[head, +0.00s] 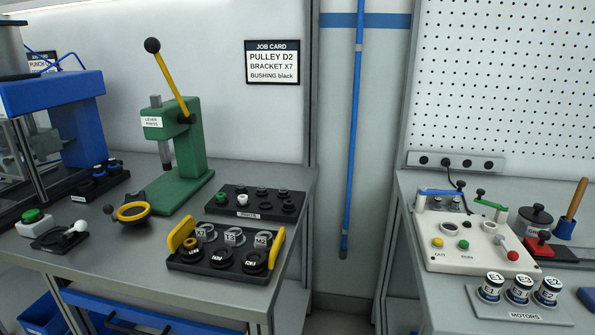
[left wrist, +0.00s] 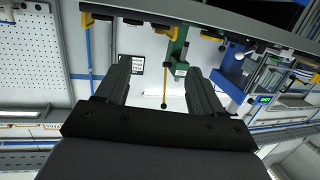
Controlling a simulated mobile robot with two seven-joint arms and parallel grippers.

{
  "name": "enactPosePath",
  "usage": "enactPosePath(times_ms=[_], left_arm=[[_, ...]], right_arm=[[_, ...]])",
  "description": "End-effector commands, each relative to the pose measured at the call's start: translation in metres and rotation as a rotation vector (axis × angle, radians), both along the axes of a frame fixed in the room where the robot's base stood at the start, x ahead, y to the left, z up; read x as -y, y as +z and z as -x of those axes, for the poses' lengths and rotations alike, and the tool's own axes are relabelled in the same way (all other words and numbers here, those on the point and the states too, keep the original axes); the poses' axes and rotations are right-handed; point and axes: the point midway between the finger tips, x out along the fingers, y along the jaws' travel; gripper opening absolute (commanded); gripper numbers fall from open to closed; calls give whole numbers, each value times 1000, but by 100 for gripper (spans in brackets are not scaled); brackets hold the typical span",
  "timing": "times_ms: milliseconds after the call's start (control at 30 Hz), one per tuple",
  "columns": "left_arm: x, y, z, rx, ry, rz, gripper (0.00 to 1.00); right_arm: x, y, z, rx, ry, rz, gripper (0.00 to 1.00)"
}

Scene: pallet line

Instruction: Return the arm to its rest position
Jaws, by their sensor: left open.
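My left gripper (left wrist: 157,70) shows in the left wrist view, with its two dark fingers spread apart and nothing between them. That view is upside down. The fingers point towards the bench and wall, clear of any object. The green lever press (head: 181,150) also appears beyond the fingertips in the wrist view (left wrist: 178,50), with its yellow lever. Neither arm shows in the head view, and my right gripper is in no view.
The left bench (head: 130,255) holds a black tray (head: 215,265) with yellow handles, a rack (head: 255,202) and a blue machine (head: 50,92). The right bench (head: 440,300) carries a control box (head: 470,240) and labelled motors (head: 519,289). A gap separates the benches.

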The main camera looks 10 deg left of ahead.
Motion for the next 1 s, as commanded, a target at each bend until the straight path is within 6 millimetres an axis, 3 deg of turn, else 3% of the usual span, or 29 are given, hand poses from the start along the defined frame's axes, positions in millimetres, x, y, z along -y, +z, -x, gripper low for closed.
enactPosePath(times_ms=[200, 400, 600, 1000], left_arm=[[32, -99, 20, -301, -142, -32, 67], [65, -160, 50, -444, -261, -26, 67], [81, -183, 65, -488, -309, -20, 67], [81, -184, 66, -489, -311, -19, 67]], right_arm=[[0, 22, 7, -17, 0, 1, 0], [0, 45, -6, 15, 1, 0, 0], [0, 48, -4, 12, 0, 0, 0], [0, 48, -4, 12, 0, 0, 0]])
